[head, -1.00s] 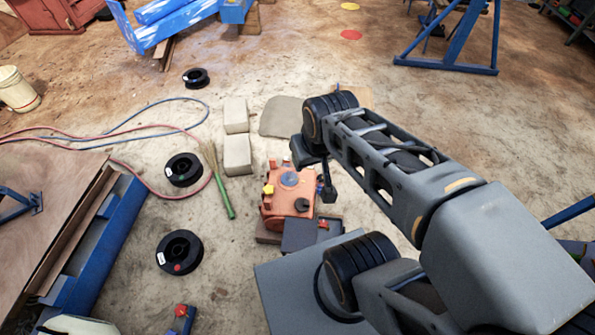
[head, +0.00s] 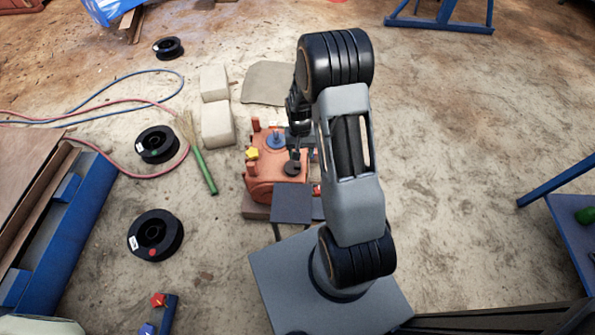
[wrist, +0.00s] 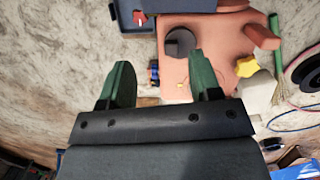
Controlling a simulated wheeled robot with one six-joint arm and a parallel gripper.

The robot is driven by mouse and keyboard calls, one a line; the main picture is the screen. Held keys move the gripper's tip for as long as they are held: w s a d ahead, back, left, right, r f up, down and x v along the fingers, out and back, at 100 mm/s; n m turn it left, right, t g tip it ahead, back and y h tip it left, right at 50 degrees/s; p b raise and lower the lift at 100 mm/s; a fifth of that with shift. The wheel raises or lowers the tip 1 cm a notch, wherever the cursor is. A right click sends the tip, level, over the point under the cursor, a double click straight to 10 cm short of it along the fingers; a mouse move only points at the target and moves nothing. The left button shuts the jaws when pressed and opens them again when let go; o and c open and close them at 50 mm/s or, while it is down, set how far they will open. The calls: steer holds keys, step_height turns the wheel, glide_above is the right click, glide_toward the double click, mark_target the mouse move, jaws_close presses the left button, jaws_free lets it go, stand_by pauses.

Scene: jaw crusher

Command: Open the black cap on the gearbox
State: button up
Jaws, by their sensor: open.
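The orange gearbox (head: 267,180) stands on the floor left of my arm in the head view, and it fills the upper right of the wrist view (wrist: 200,68). The black cap (head: 292,168) sits on top of it near its front right corner. In the wrist view the black cap (wrist: 180,42) lies beyond the fingertips, nearer the right finger. My gripper (wrist: 158,72) is open and empty, with its two green fingers apart and not around the cap. In the head view the arm links partly hide the gripper and the gearbox's right side.
A yellow knob (head: 252,154) and a blue round part (head: 275,141) are on the gearbox top. A dark grey plate (head: 292,203) is in front. Pale blocks (head: 217,124), a green-handled brush (head: 206,171) and black spools (head: 156,235) lie left.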

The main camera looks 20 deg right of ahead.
step_height(320, 180, down, 3)
steer(key=w, duration=0.2)
steer(key=m+t, duration=0.1)
steer(key=t, duration=0.1)
glide_toward(297, 165)
steer(key=shift+m, duration=0.3)
step_height(297, 165, down, 9)
steer(key=b, duration=0.3)
steer(key=shift+w+f+b, duration=0.1)
steer(key=shift+f+b, duration=0.1)
steer(key=shift+b, duration=0.2)
jaws_close()
